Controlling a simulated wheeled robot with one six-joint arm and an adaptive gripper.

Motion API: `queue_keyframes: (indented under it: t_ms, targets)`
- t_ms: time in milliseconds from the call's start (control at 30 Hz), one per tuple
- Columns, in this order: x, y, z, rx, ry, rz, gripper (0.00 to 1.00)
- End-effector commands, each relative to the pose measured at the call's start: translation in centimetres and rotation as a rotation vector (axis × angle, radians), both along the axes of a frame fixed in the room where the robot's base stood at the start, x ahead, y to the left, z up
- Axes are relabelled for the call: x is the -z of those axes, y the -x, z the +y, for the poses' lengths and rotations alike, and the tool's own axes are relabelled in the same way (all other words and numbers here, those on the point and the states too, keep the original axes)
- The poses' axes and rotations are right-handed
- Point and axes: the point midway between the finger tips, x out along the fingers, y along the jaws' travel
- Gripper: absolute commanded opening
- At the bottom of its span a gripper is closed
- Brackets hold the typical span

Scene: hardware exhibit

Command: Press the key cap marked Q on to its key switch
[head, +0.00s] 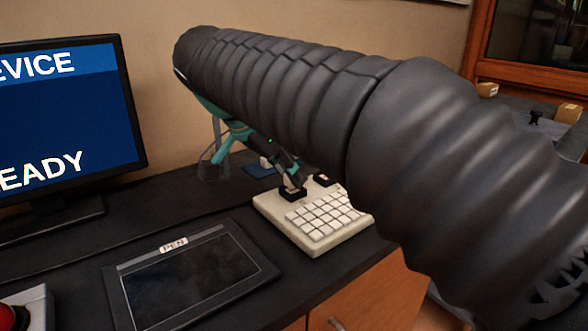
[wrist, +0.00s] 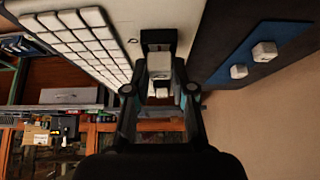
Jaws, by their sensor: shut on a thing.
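My gripper (head: 292,182) is over the white keyboard unit (head: 318,249), at a black switch socket (head: 292,196) along its back edge. In the wrist view my gripper (wrist: 159,84) is shut on a pale key cap (wrist: 160,65). The cap lines up with the black socket (wrist: 158,37) beyond it. I cannot tell whether the cap touches the switch. No letter can be read on the cap, and in the head view the fingers hide it.
A second black socket (head: 322,180) sits to the right on the unit. A blue mat (wrist: 247,55) holds two loose caps, one nearer (wrist: 238,71) and one farther (wrist: 264,51). A tablet (head: 190,276), a monitor (head: 65,110) and a red button (head: 14,314) stand at left.

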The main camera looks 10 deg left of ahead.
Motion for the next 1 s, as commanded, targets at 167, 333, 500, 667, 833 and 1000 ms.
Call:
queue_keyframes:
  t_ms: [167,333,500,667,833,1000]
  targets:
    - [0.14,0.00,0.00,0.000,0.000,0.000,0.13]
    - [0.37,0.00,0.00,0.000,0.000,0.000,0.13]
    - [0.59,0.00,0.00,0.000,0.000,0.000,0.13]
    - [0.79,0.00,0.00,0.000,0.000,0.000,0.13]
    - [0.75,0.00,0.00,0.000,0.000,0.000,0.13]
    - [0.75,0.00,0.00,0.000,0.000,0.000,0.53]
